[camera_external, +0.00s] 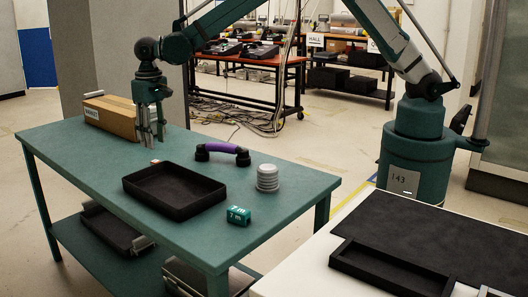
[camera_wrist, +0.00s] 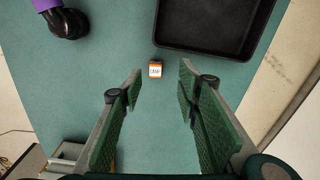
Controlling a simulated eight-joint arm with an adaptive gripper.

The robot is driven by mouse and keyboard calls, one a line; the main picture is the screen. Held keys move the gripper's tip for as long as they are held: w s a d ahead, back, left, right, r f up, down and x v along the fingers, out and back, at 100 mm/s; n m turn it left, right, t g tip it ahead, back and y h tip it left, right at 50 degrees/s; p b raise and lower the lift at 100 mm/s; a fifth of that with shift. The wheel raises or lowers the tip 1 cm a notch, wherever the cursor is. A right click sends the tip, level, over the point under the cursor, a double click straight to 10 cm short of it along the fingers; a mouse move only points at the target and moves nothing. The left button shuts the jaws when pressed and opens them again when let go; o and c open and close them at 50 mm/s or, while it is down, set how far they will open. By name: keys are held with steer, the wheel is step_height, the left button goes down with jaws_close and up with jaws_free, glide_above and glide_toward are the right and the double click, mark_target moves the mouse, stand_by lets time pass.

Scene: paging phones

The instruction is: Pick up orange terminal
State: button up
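The orange terminal (camera_wrist: 155,69) is a small block with a white printed label on its face. In the wrist view it lies on the green table between the lines of my two fingers and beyond their tips, close to the black tray's corner. It shows in the external view as a tiny orange and white spot (camera_external: 155,162) behind the tray. My gripper (camera_wrist: 159,78) is open and empty, its green-padded fingers wide apart. In the external view my gripper (camera_external: 152,138) points down above the table's far side, between the cardboard box and the tray.
An empty black tray (camera_external: 182,211) stands next to the terminal. A purple handset (camera_external: 222,147), a grey ribbed cylinder (camera_external: 268,179) and a green labelled block (camera_external: 238,216) are on the table. A long cardboard box (camera_external: 112,118) stands at the far left edge, close to my gripper.

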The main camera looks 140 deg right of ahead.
mark_target(155, 161)
steer(key=shift+s+d+f, duration=0.2)
steer(key=shift+d+f, duration=0.2)
steer(key=shift+d, duration=0.05)
steer(key=shift+s+d+f, duration=0.15)
steer(key=shift+d+f, duration=0.25)
steer(key=shift+d, duration=0.05)
steer(key=shift+f, duration=1.3)
steer(key=shift+f+b, duration=0.6)
steer(key=shift+f, duration=2)
steer(key=c, duration=0.9)
